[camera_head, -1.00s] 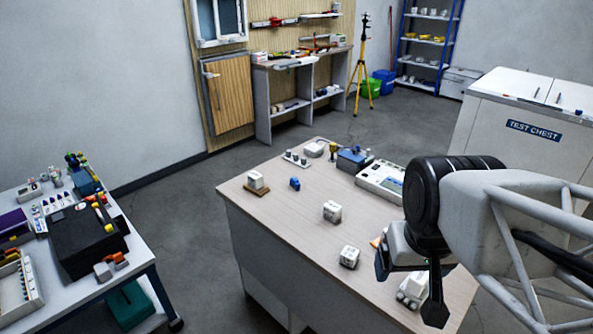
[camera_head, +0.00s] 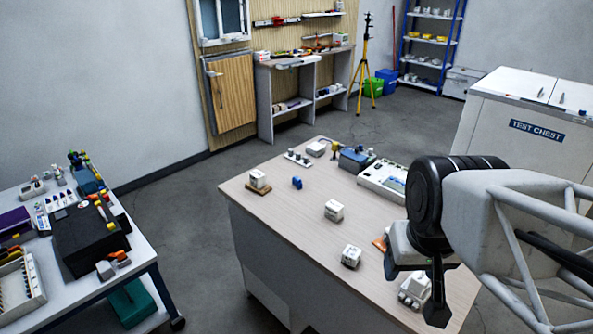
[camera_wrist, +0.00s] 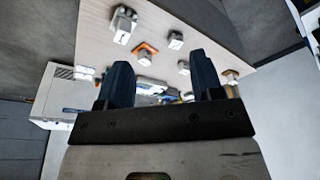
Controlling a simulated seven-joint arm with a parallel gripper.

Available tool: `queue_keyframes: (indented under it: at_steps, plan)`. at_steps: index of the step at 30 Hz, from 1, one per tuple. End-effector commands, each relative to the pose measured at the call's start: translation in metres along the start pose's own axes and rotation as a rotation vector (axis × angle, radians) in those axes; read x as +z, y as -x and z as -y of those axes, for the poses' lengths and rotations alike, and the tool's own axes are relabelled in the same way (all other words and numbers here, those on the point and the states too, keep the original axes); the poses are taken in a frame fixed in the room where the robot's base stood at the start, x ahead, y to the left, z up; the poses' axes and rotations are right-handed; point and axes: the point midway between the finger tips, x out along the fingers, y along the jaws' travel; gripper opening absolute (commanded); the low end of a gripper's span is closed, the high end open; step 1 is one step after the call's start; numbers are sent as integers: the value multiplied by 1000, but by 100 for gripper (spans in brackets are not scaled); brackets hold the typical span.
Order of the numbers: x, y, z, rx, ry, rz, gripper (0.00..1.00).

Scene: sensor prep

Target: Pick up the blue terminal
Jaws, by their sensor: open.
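The blue terminal (camera_head: 297,183) is a small blue block on the wooden-topped table (camera_head: 300,230). It stands near the table's far left part, just right of a white block on a brown base. My gripper (camera_head: 413,287) hangs over the table's near right part, well apart from the terminal. Its two dark fingers are spread with nothing between them, as the wrist view (camera_wrist: 161,68) also shows. I cannot make out the terminal for sure in the wrist view.
White blocks (camera_head: 334,210) and (camera_head: 351,256) stand between my gripper and the terminal. A white wheeled block (camera_head: 414,290) is close under my gripper. A blue box (camera_head: 356,160) and a white instrument (camera_head: 383,182) are at the back. Table around the terminal's front is clear.

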Motion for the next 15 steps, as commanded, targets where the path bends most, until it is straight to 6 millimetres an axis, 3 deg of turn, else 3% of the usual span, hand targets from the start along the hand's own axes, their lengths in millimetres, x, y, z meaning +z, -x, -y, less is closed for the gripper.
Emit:
queue_keyframes:
  at_steps: [15]
  plan:
    - [-9,-1,6,-30,-28,5,51]
